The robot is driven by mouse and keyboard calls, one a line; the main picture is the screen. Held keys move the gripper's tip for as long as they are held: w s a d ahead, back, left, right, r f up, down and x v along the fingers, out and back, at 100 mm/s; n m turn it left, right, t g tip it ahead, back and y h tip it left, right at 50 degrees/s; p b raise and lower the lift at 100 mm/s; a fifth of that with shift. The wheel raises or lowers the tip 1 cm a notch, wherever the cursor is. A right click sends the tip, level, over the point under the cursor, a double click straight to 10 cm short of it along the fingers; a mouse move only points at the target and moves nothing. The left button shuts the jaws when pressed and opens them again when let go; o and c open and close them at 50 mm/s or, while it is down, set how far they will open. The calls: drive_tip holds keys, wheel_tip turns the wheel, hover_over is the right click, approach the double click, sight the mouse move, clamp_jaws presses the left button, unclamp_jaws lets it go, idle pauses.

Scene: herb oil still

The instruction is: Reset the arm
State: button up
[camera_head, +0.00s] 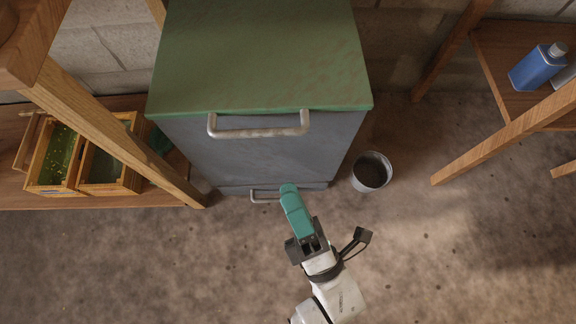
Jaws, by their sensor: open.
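My gripper (290,190), teal with a dark mount behind it, is in the lower middle of the head view at the end of my white arm. It is open, though its two fingers overlap in this view. Its tip shows close to the right end of the low handle (262,197) on the grey cabinet (255,155). I cannot tell whether it touches the handle. No object shows in the gripper.
The cabinet has a green top (260,55) and an upper bar handle (258,131). A grey bucket (372,171) stands right of it. A wooden crate (137,180) sits on a low shelf at left. Front floor is clear.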

drive_tip(key=shift+w, duration=0.1)
idle(0.5)
drive_tip(key=w+d+f+m+g+h, duration=0.6)
drive_tip(key=w+d+f+m, duration=0.2)
drive_tip(key=f+m, duration=0.15)
drive_tip(key=s+d+f+m+g+h, duration=0.2)
drive_tip(key=d+f+m+g+h, duration=0.1)
drive_tip(key=d+f+m+g, duration=0.5)
drive_tip(key=s+d+r+m+g+h, duration=0.1)
drive_tip(key=s+d+m+g+h, duration=0.1)
drive_tip(key=s+d+m+g, duration=0.65)
drive_tip(key=s+r+t+p, duration=0.1)
drive_tip(key=s+r+p, duration=0.1)
drive_tip(key=r+p, duration=1.5)
drive_tip(key=s+d+r+t+p, duration=0.1)
drive_tip(key=s+r+p, duration=0.1)
drive_tip(key=r+p, duration=1.6)
drive_tip(key=shift+r, duration=0.15)
drive_tip(key=shift+d, duration=0.1)
